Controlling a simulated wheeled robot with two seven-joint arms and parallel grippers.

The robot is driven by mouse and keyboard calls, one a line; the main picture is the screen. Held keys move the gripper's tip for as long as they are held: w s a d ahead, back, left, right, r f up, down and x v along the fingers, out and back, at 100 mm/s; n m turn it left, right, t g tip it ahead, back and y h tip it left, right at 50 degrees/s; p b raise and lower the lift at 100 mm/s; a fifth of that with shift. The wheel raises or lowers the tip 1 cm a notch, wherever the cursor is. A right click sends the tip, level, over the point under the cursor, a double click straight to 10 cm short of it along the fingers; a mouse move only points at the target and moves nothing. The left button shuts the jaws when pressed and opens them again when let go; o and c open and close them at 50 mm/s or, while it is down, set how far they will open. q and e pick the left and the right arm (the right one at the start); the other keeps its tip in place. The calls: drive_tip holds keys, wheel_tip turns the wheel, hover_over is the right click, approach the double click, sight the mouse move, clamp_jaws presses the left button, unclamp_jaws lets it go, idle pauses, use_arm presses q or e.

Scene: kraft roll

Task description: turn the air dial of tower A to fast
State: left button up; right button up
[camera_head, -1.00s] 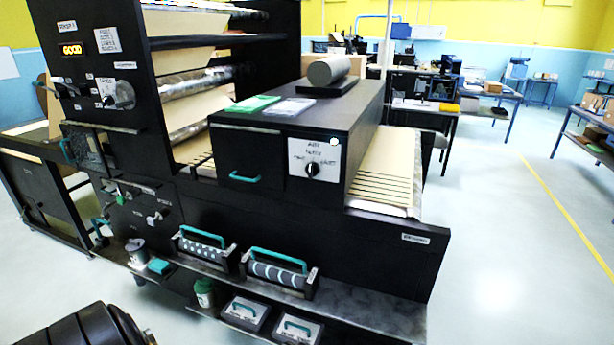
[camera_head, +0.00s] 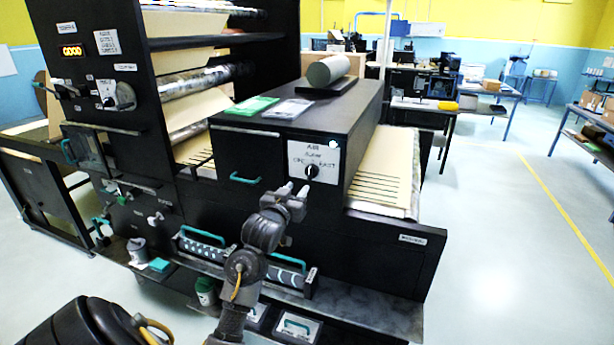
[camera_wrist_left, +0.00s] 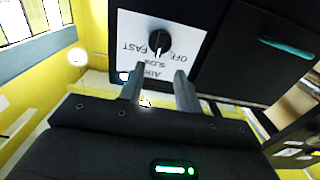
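The air dial (camera_head: 312,171) is a black knob on a white plate (camera_head: 328,154) on the front of the black machine's box. The plate reads AIR, with OFF, SLOW and FAST around the knob. In the left wrist view the dial (camera_wrist_left: 159,41) appears upside down, and its white mark seems to point at SLOW. My left gripper (camera_head: 294,189) is just in front of and below the dial. In the wrist view its two fingers (camera_wrist_left: 159,72) are apart, with nothing between them, short of the knob. My right gripper is out of view. No tower A label is readable.
A teal drawer handle (camera_head: 245,179) is left of the plate. A grey roller (camera_head: 329,70) and green card (camera_head: 253,105) lie on top of the box. The floor at right is clear.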

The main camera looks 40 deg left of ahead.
sight(309, 174)
use_arm(q)
drive_tip(key=p+x, duration=0.2)
drive_tip(key=x, duration=0.6)
drive_tip(key=shift+w+a, duration=0.1)
drive_tip(key=shift+w, duration=0.1)
drive_tip(key=shift+w+a, duration=0.1)
drive_tip(key=shift+w, duration=0.25)
clamp_jaws()
